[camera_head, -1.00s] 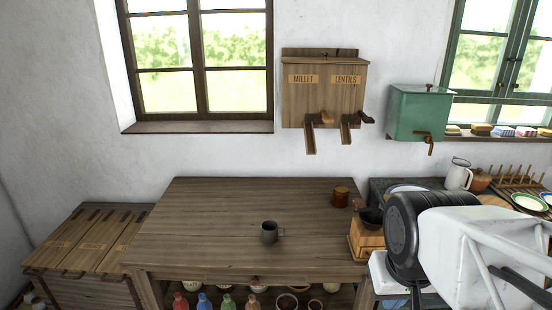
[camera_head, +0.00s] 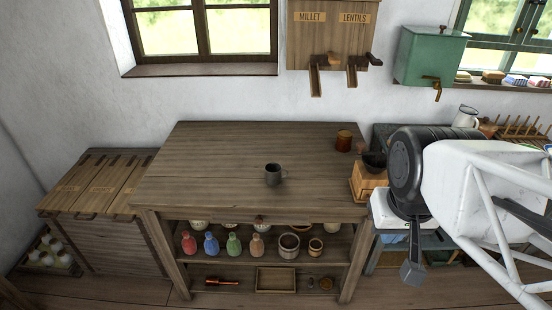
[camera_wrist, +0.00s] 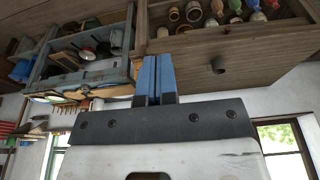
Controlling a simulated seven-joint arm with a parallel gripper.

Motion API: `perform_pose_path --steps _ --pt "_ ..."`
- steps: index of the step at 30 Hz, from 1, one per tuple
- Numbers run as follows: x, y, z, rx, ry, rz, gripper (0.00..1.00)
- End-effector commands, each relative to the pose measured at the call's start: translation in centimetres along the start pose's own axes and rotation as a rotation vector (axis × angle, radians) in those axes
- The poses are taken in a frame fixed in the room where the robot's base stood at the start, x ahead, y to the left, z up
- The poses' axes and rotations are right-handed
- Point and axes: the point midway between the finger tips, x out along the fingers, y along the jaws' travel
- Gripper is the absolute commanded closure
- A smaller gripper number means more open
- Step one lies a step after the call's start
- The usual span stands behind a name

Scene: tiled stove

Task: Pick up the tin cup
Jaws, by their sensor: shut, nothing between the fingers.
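The tin cup (camera_head: 273,175) is a small dark grey mug with its handle to the right. It stands upright near the middle of the wooden table (camera_head: 215,150), apart from my gripper. In the wrist view, which is upside down, a small dark shape that looks like the cup (camera_wrist: 218,67) shows on the tabletop, right of the fingers. My gripper (camera_wrist: 156,80) has blue fingers, shut together and empty. In the head view my arm is at the right, beyond the table's right end; the fingers cannot be made out there.
A brown jar (camera_head: 343,141) and a wooden grinder (camera_head: 367,180) stand at the table's right end. Millet and lentil dispensers (camera_head: 332,30) and a green tank (camera_head: 430,57) hang on the wall. Bottles and bowls fill the shelf below. The tabletop around the cup is clear.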

Motion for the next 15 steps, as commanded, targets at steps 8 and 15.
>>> perform_pose_path --steps 8,15 --pt "0.0 0.0 0.0 0.0 0.0 0.0 1.0" --pt "0.0 0.0 0.0 0.0 0.0 0.0 0.83"
